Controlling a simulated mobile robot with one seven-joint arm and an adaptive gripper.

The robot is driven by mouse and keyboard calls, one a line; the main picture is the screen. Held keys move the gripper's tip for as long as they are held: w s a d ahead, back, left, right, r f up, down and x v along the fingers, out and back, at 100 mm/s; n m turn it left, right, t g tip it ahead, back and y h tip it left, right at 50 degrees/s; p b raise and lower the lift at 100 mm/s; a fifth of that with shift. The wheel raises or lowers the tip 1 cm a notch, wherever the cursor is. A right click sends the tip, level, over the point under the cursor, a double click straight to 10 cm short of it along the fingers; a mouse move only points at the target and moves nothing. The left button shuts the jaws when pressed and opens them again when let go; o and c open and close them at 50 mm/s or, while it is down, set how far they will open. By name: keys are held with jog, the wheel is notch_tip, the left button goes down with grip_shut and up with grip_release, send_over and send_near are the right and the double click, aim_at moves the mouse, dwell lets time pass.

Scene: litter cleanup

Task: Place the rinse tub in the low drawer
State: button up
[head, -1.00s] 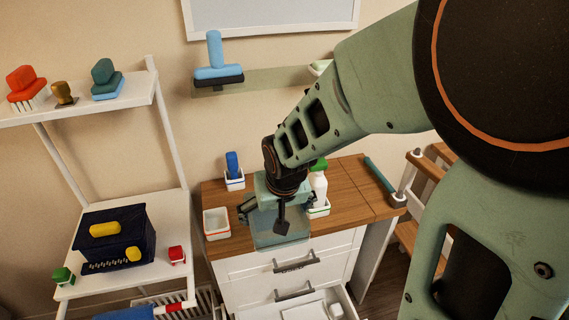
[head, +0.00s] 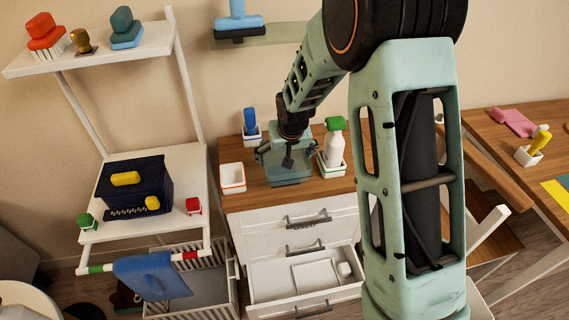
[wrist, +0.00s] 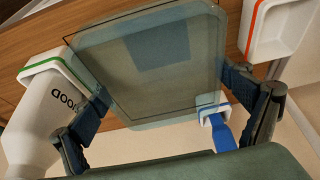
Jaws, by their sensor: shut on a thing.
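The rinse tub (head: 290,172) is a see-through teal tub over the front of the wooden cabinet top. My gripper (head: 288,152) is shut on it from above, a finger on each side. In the wrist view, the tub (wrist: 155,75) fills the space between my fingers. I cannot tell if its bottom touches the wood. The low drawer (head: 270,285) is pulled open below and in front of it, at the cabinet's bottom. A white flat box and a small white item lie in that drawer. The two drawers above it are shut.
A white orange-rimmed tray (head: 233,178) stands left of the tub, a green-topped bottle (head: 334,146) in a tray stands right, and a blue brush (head: 250,122) stands behind. A shelf rack (head: 160,238) and crate (head: 190,290) are at left. My arm hides part of the right side.

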jog(key=shift+w+f, duration=0.25)
jog(key=shift+f, duration=0.05)
jog(key=shift+w+f, duration=0.15)
jog(key=shift+f, duration=1.7)
jog(key=o, duration=1.2)
jog(key=shift+f, duration=0.1)
jog(key=shift+o, duration=1)
jog(key=shift+r, duration=0.2)
